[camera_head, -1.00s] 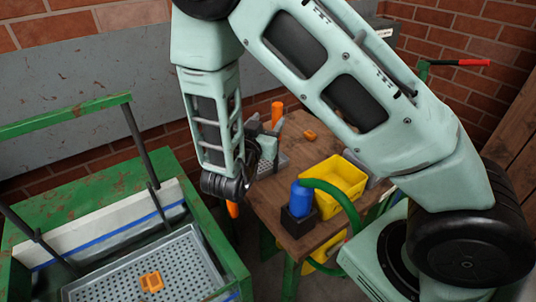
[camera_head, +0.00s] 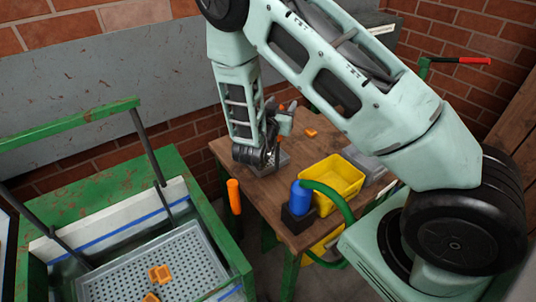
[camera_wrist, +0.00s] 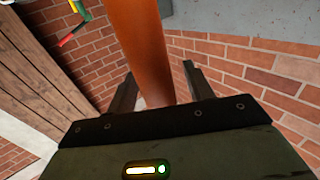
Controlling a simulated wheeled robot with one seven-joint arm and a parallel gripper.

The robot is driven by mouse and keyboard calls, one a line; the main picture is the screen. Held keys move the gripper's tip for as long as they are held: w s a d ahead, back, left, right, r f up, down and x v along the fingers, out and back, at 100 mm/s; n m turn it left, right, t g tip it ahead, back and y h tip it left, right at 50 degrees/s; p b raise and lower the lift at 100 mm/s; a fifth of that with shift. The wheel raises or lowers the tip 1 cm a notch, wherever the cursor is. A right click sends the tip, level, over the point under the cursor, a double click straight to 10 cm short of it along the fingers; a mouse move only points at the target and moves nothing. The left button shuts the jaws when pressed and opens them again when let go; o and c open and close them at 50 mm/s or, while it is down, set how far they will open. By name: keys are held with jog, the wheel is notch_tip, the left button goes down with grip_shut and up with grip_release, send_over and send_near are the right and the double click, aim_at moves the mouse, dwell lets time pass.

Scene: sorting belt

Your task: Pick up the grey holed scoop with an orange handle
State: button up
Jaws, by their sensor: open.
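The grey holed scoop (camera_head: 263,167) sits on the left part of the wooden table, partly hidden by my arm and gripper. Its orange handle (camera_head: 280,139) stands up beside my gripper (camera_head: 286,122) in the head view. In the wrist view the orange handle (camera_wrist: 143,45) runs up between the two dark fingers of my gripper (camera_wrist: 160,82). The fingers are apart, one on each side of the handle, with visible gaps. I cannot tell whether either one touches it.
A yellow bin (camera_head: 332,178) and a blue bottle (camera_head: 301,197) stand on the table (camera_head: 285,230). A small orange piece (camera_head: 311,132) lies behind. Another orange cylinder (camera_head: 234,196) is at the table's left edge. A holed grey tray (camera_head: 195,262) with orange pieces sits in the green frame.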

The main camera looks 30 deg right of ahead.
jog(key=shift+c, duration=0.3)
jog(key=c, duration=1)
